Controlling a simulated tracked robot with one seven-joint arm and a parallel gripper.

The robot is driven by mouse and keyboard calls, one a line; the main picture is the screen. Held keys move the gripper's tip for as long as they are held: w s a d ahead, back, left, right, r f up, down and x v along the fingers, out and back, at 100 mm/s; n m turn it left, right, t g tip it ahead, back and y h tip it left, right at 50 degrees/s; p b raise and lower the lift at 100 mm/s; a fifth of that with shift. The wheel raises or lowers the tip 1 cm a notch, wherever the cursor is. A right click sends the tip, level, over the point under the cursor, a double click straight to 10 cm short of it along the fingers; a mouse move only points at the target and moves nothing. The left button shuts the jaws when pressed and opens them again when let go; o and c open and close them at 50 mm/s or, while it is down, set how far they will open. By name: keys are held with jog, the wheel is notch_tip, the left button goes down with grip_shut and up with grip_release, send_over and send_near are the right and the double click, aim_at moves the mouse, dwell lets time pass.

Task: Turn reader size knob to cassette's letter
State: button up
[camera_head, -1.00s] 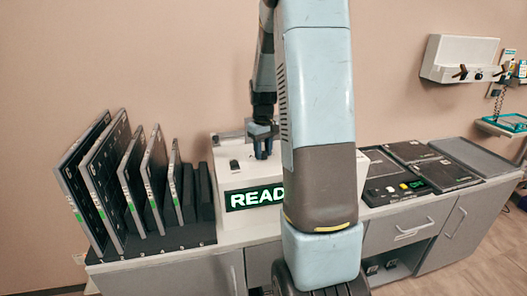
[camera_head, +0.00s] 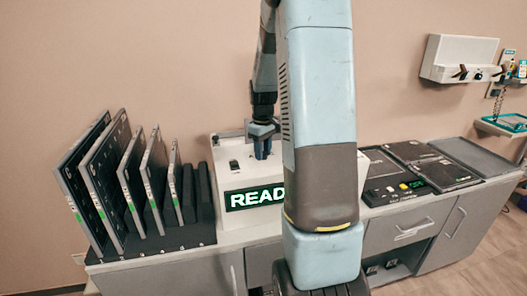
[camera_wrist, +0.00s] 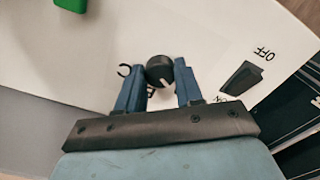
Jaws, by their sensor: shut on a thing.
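The white reader (camera_head: 233,171) stands on the counter with a lit display whose visible part says READ. My gripper (camera_head: 262,151) points down on top of it, partly behind my arm. In the wrist view, my gripper's blue fingers (camera_wrist: 159,64) are shut on the black size knob (camera_wrist: 158,72), one on each side. A white mark on the knob points down and slightly right in that view. A letter C shows left of the knob, and a partly hidden letter, perhaps B, below it. Several dark cassettes (camera_head: 103,175) stand at the left; their letters are not readable.
A black rocker switch (camera_wrist: 241,78) marked OFF sits beside the knob. A green part (camera_wrist: 70,5) is at the wrist view's top edge. A dark rack (camera_head: 170,240) holds the cassettes. Dark flat panels (camera_head: 410,152) and a control box (camera_head: 395,190) lie right of the reader.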

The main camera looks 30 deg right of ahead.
jog(key=o, duration=1)
jog(key=shift+o, duration=0.2)
notch_tip(320, 180, up, 14)
jog(key=shift+f, duration=0.15)
